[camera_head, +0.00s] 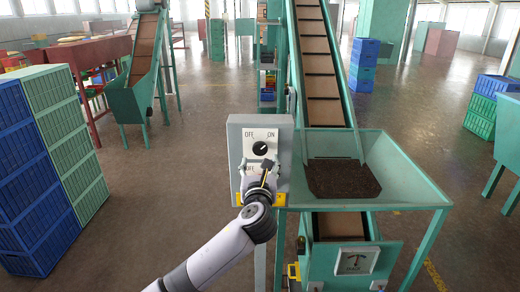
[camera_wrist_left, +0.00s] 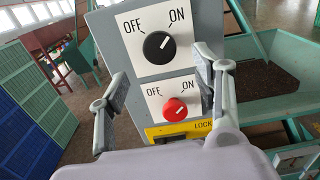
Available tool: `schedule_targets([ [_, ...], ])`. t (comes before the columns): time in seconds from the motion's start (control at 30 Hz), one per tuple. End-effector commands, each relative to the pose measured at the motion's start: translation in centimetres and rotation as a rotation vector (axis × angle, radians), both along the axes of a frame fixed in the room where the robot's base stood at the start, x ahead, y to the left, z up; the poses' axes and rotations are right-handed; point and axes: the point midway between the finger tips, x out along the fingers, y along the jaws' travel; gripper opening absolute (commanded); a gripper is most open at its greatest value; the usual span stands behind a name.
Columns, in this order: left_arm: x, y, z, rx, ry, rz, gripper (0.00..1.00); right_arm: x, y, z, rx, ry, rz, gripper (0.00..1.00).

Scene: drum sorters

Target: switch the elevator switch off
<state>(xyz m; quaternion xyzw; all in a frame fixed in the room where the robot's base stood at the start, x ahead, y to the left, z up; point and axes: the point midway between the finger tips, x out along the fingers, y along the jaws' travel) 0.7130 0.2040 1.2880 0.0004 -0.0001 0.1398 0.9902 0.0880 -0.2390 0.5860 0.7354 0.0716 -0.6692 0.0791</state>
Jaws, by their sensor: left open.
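A grey switch box (camera_head: 236,140) stands upright in the middle of the head view. It carries a black knob (camera_head: 260,148) above and a red knob (camera_wrist_left: 174,109) below, each between OFF and ON labels. In the left wrist view the black knob (camera_wrist_left: 159,47) has its white mark towards ON, and the red knob's mark also leans towards ON. No label says which one is the elevator's. My left gripper (camera_head: 259,166) is open in front of the box. In the wrist view its fingers (camera_wrist_left: 160,72) are spread either side of the knobs, with nothing held; contact cannot be told.
A yellow plate marked LOCK (camera_wrist_left: 180,131) sits below the red knob. A green hopper (camera_head: 410,185) with dark material and an inclined conveyor (camera_head: 321,85) stand right behind the box. Blue crates (camera_head: 22,175) and green crates (camera_head: 70,140) are stacked at left. The floor between is clear.

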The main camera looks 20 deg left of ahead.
Motion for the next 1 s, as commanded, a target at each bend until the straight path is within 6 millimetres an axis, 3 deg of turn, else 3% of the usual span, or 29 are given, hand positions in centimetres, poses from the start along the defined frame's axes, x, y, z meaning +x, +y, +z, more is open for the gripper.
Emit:
schedule_targets([
  [0.2, 3.5, 1.0, 0.2, 0.001, 0.001, 0.002, 0.60, 0.0, 0.1, 1.2, 0.001, 0.000, 0.001, 0.40],
  [0.4, 5.5, 1.6, 0.1, -0.001, 0.001, 0.001, 0.60, -0.1, 0.3, 1.6, 0.003, 0.002, 0.002, 0.40],
  [0.87, 6.3, 1.8, 0.0, -0.001, 0.000, 0.000, 0.60, -0.1, 0.7, 1.7, 0.008, 0.003, 0.002, 0.40],
  [1.0, 6.3, 1.8, 0.0, -0.001, 0.001, 0.000, 0.51, -0.2, 0.7, 1.7, 0.008, 0.003, 0.002, 0.40],
])
